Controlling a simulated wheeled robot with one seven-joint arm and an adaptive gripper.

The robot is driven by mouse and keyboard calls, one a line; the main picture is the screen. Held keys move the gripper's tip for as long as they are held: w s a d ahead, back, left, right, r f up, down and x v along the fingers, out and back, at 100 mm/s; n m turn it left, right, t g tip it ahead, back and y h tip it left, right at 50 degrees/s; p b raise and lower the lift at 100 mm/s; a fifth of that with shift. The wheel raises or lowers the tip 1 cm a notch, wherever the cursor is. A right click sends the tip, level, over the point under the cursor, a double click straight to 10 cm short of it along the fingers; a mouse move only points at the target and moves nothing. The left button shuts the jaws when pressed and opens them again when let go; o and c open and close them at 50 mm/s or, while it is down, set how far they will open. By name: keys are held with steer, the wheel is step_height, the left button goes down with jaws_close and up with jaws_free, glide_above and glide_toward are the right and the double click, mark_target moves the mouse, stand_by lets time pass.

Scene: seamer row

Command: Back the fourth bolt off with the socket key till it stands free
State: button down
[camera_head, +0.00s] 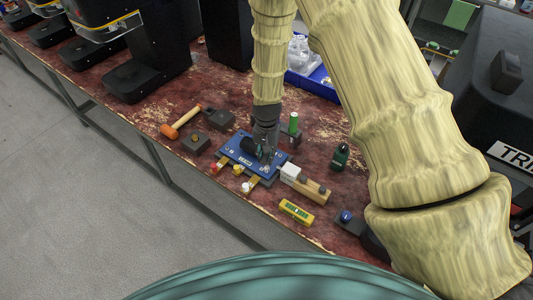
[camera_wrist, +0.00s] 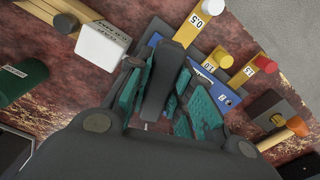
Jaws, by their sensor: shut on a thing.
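The blue plate (camera_head: 233,152) lies on the worn red bench, and part of it shows in the wrist view (camera_wrist: 234,93). My gripper (camera_head: 265,143) is over the plate, pointing down. In the wrist view my gripper (camera_wrist: 165,110) has its teal-padded fingers closed around a dark upright shaft (camera_wrist: 160,80), which looks like the socket key. Its lower end is hard to make out, so I cannot tell whether it sits on a bolt. I cannot pick out the fourth bolt; the fingers and the key cover much of the plate.
Tags with red (camera_head: 214,169), yellow (camera_head: 238,169) and white (camera_head: 246,187) ends line the plate's front edge. A white block (camera_head: 290,172) stands right of it, a dark green bottle (camera_head: 341,156) beyond. An orange mallet (camera_head: 180,124) lies left; a yellow level (camera_head: 297,211) lies in front.

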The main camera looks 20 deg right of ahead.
steer(key=shift+r, duration=0.15)
steer(key=shift+r+p, duration=0.25)
steer(key=shift+p, duration=0.05)
stand_by(0.7)
steer(key=shift+r+p, duration=1.6)
steer(key=shift+r, duration=0.9)
